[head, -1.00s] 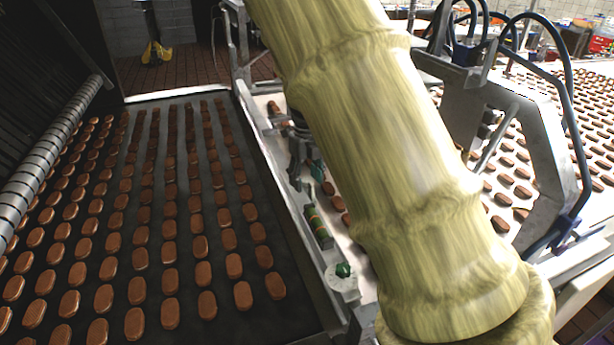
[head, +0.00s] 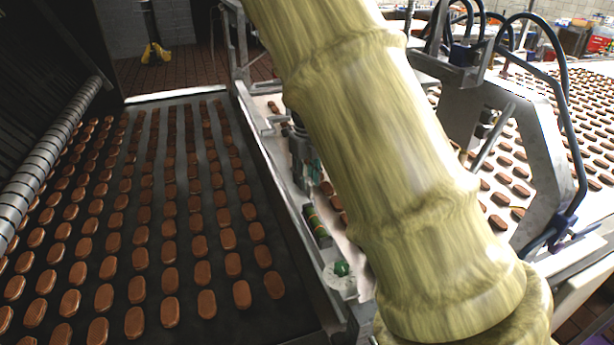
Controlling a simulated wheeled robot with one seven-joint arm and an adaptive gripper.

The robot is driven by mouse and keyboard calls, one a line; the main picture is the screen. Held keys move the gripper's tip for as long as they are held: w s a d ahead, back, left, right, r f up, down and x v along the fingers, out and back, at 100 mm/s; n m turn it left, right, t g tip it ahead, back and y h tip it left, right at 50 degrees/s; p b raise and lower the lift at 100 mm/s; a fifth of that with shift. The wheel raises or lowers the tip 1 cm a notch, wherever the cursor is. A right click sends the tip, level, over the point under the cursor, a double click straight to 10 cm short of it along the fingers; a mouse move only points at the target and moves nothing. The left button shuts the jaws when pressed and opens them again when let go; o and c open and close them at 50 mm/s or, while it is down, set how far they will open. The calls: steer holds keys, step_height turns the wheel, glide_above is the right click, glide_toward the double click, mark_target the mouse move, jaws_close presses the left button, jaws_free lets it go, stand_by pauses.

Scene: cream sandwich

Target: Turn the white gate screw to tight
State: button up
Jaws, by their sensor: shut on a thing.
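My gripper (head: 302,168) is small and dark beside the left edge of my pale yellow arm. It points down at the metal side rail (head: 268,185) between the two belts. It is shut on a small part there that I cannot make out. I cannot pick out the white gate screw for certain; it may be hidden behind the gripper or arm. Nearer me on the rail are a striped green cylinder (head: 316,226) and a pale round plate (head: 334,283) with a green knob (head: 342,268), both apart from the gripper.
A dark belt (head: 190,318) with rows of brown cream sandwiches lies left, a metal roller (head: 48,155) at its far left. A pale belt with more sandwiches is on the right. A metal bracket (head: 545,165) with dark hoses stands there. My arm covers the middle.

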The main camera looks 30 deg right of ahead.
steer(key=shift+w+r+m+p, duration=0.1)
steer(key=shift+r+m+p, duration=0.05)
steer(key=shift+m+p, duration=0.25)
steer(key=m+p, duration=0.3)
steer(key=shift+r, duration=0.15)
steer(key=shift+w+m+p, duration=0.1)
steer(key=shift+m+p, duration=1.4)
steer(key=shift+m, duration=0.1)
steer(key=o, duration=1)
steer(key=shift+f, duration=0.3)
steer(key=shift+r, duration=3.75)
steer(key=shift+o, duration=0.2)
